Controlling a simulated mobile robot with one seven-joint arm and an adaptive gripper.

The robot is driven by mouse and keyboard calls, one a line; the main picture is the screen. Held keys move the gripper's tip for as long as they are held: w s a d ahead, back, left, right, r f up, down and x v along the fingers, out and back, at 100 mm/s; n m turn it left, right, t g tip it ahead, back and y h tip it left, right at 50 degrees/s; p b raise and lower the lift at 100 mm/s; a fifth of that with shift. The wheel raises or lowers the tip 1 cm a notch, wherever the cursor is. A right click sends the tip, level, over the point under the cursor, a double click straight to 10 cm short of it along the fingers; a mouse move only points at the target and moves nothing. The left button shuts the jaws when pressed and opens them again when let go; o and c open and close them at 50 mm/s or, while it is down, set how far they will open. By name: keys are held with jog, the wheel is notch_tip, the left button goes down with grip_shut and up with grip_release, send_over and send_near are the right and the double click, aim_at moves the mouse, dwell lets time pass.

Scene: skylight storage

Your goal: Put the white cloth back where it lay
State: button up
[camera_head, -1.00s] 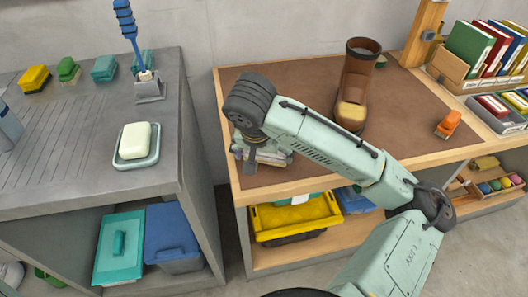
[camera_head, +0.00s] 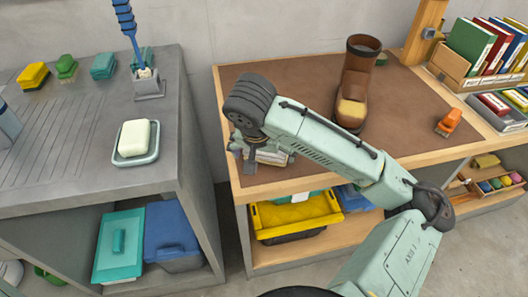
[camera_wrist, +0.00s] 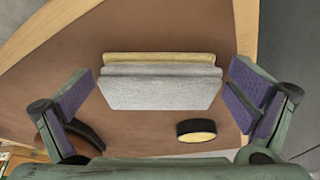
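A stack of folded cloths (camera_head: 270,157) lies on the brown bench top near its front left, partly hidden by my wrist. In the wrist view the stack shows a pale grey-white cloth (camera_wrist: 160,93) with a yellow cloth (camera_wrist: 160,57) at its far side. I cannot tell for certain whether the pale one is the task's white cloth. My gripper (camera_wrist: 162,82) is open, with its purple pads spread on either side of the stack and small gaps showing at both sides. In the head view my gripper (camera_head: 243,158) hangs low at the front left of the bench.
A black round tin (camera_wrist: 197,130) lies close to the stack. A brown boot (camera_head: 357,85) and an orange brush (camera_head: 448,123) stand farther right. A yellow tray (camera_head: 297,216) is on the shelf below. A grey counter (camera_head: 80,180) with a soap dish (camera_head: 137,160) stands left, across a gap.

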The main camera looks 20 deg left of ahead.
dwell(0.6)
jog(key=shift+p+v, duration=2.8)
jog(key=shift+p, duration=0.25)
jog(key=shift+v, duration=1.15)
jog(key=v, duration=1.2)
jog(key=shift+a, duration=0.15)
